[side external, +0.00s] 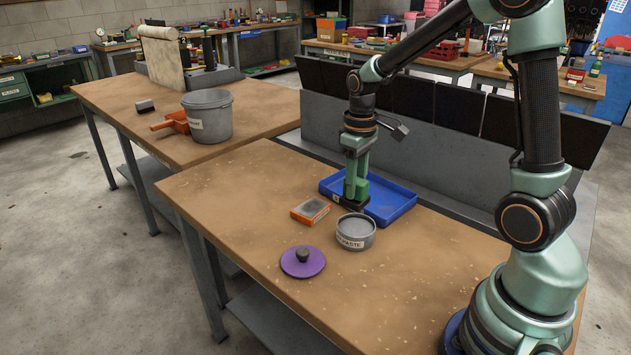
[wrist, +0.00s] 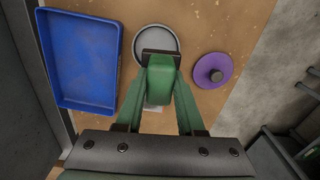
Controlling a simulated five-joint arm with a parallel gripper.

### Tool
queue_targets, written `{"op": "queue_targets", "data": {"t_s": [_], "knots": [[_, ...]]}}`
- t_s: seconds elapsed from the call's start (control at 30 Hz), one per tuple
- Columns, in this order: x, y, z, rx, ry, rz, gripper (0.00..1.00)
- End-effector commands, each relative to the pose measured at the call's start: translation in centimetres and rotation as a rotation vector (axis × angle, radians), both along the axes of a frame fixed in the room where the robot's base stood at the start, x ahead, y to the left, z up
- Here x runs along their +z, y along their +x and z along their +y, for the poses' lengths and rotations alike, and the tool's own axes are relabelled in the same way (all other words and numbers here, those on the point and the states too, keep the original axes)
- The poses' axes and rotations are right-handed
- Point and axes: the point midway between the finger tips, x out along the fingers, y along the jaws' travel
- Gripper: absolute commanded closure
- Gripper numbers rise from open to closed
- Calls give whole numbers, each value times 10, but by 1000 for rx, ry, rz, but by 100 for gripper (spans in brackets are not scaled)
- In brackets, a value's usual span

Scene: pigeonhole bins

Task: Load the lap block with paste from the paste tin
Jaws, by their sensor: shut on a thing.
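My gripper (side external: 356,172) is shut on a green block with a dark base, which looks like the lap block (side external: 351,201). In the wrist view the block (wrist: 159,88) sits between the two green fingers. The side view shows it upright, by the tray's near edge and just behind the paste tin. The paste tin (side external: 356,234) is a round grey tin labelled PASTE, open at the top. In the wrist view the tin (wrist: 174,38) is partly hidden by the block. I cannot tell whether the block touches anything. The purple lid (side external: 303,263) with a dark knob lies on the bench.
A blue tray (side external: 398,208) stands behind the tin and looks empty. A flat orange-and-grey block (side external: 310,211) lies left of the tin. A grey bucket (side external: 208,117) and an orange scoop-like thing (side external: 172,122) are on the other bench. The front of my bench is clear.

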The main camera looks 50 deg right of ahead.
Motion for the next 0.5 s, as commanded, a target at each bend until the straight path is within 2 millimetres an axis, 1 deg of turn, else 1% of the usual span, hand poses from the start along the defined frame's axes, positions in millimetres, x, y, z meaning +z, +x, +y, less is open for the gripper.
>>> {"op": "queue_targets", "data": {"t_s": [0.03, 0.1, 0.27, 0.5], "knots": [[-3, 1, -5, 1, 0, 0, 100], [-7, 1, -8, 6, 0, -1, 100], [-18, 1, -9, 7, 0, 0, 100], [-41, 1, -8, 7, 0, 1, 100]]}}
